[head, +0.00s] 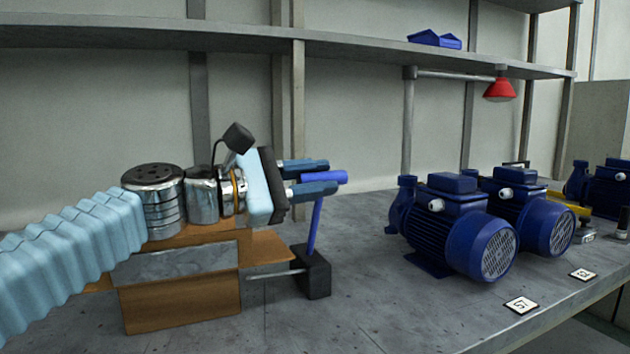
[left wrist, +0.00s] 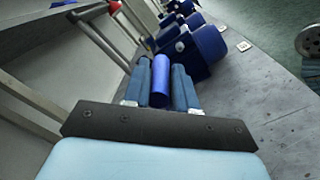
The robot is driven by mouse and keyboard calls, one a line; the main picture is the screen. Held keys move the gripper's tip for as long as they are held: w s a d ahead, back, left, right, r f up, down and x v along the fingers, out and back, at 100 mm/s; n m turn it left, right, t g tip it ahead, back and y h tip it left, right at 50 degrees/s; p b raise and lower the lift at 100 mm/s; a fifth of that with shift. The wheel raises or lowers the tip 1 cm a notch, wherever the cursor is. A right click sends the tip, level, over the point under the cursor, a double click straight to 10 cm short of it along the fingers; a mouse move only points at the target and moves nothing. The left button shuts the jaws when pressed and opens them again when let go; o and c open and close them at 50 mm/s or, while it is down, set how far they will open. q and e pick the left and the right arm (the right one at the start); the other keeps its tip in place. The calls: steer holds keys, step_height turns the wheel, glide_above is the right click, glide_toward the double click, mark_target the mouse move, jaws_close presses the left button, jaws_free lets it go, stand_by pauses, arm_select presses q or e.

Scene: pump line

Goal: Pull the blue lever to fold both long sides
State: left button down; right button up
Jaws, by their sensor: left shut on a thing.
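The blue lever (head: 315,226) rises from a black block (head: 312,272) on the bench, with a bar-like handle at its top. My left gripper (head: 318,178) is shut on the handle, one finger on each side of it. In the left wrist view the handle (left wrist: 161,80) lies between the two fingers of the gripper (left wrist: 160,85). A brown cardboard box (head: 180,290) stands left of the lever, under my left wrist, with some flaps spread outward. A grey panel shows on its near side. My arm hides part of the box top. My right gripper is not in view.
Several blue pumps (head: 455,225) stand on the grey bench (head: 370,315) to the right, with small label cards (head: 521,305) before them. A red lamp (head: 500,90) hangs under the shelf (head: 330,52). Bare bench lies between the lever and the pumps.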

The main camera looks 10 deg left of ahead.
arm_select(q)
steer(key=shift+s+d+f+m+g, duration=0.15)
steer(key=shift+s+d+f+g, duration=0.15)
steer(key=shift+d+f, duration=0.3)
steer(key=shift+s+d+f+m+g, duration=0.2)
steer(key=shift+d+f+g, duration=0.2)
steer(key=shift+f, duration=0.25)
steer(key=c, duration=1.4)
jaws_free()
steer(key=o, duration=0.9)
steer(key=shift+s+a+r, duration=0.15)
steer(key=shift+s+r, duration=0.05)
steer(key=shift+s, duration=0.05)
steer(key=shift+a+r, duration=0.1)
steer(key=shift+r, duration=0.25)
steer(key=shift+c, duration=1.4)
steer(key=shift+v, duration=1)
steer(key=shift+c, duration=1)
steer(key=shift+t, duration=0.4)
steer(key=shift+w+r+b+v, duration=0.15)
steer(key=shift+b+v, duration=0.05)
steer(key=shift+v, duration=2.9)
steer(key=shift+w+r+b+v, duration=0.15)
steer(key=shift+b+v, duration=0.05)
steer(key=shift+v, duration=4)
